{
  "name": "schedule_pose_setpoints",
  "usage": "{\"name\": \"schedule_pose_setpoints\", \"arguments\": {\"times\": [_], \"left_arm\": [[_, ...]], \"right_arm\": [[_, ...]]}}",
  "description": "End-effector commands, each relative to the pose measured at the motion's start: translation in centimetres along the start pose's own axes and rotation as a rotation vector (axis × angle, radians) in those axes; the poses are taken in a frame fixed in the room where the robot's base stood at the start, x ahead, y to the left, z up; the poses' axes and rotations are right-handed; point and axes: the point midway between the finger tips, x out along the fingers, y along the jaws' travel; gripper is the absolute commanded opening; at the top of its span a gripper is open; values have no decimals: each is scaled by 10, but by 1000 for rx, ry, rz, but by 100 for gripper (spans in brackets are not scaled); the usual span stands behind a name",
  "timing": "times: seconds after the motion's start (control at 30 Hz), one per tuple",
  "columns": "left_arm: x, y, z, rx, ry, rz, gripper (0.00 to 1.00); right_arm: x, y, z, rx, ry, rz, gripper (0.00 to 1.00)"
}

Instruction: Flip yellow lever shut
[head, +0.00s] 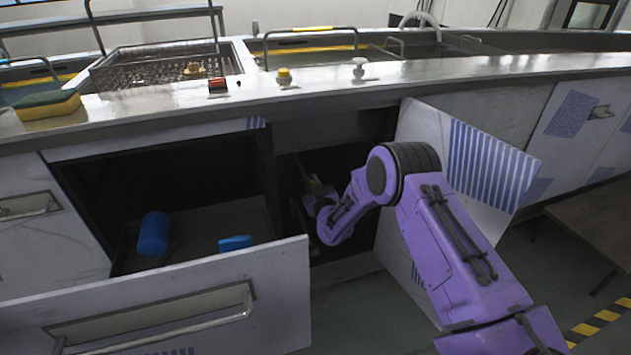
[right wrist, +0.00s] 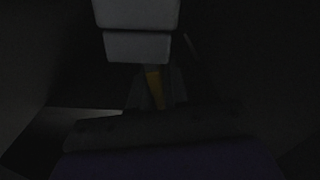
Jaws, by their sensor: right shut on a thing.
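The yellow lever (right wrist: 154,88) shows as a short yellow strip in the dark right wrist view, just below a pale grey block (right wrist: 137,47). My right gripper (right wrist: 157,92) is around the yellow strip and shut on it. In the head view my purple right arm reaches into the open cabinet bay right of the drawer, and the bay's shadow hides most of the gripper there. How far the lever is turned cannot be told. My left gripper is not in view.
An open drawer (head: 200,290) with blue items (head: 154,234) juts out left of my arm. An open cabinet door (head: 465,165) stands at an angle on the right. The steel counter (head: 330,82) runs above, with a sponge (head: 48,104) and knobs on it.

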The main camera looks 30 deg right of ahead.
Motion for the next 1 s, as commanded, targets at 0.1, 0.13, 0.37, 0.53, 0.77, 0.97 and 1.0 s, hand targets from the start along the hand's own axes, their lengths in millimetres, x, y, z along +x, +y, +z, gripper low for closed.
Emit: {"name": "schedule_pose_setpoints", "arguments": {"times": [0.1, 0.13, 0.37, 0.53, 0.77, 0.97, 1.0], "left_arm": [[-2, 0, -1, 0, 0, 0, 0], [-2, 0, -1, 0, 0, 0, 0], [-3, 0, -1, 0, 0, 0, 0], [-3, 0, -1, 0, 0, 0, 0], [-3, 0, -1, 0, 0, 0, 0], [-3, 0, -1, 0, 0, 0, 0], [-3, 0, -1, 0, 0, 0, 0]], "right_arm": [[-1, -4, 1, -54, -3, -3, 0], [-1, -5, 2, -66, -3, -3, 0], [-1, -7, 2, -117, -4, -1, 0], [-1, -8, 3, -126, -4, -2, 0], [-1, -8, 3, -126, -5, -2, 0], [-1, -8, 2, -125, -4, -2, 37], [-1, -8, 2, -124, -3, -2, 37]]}}
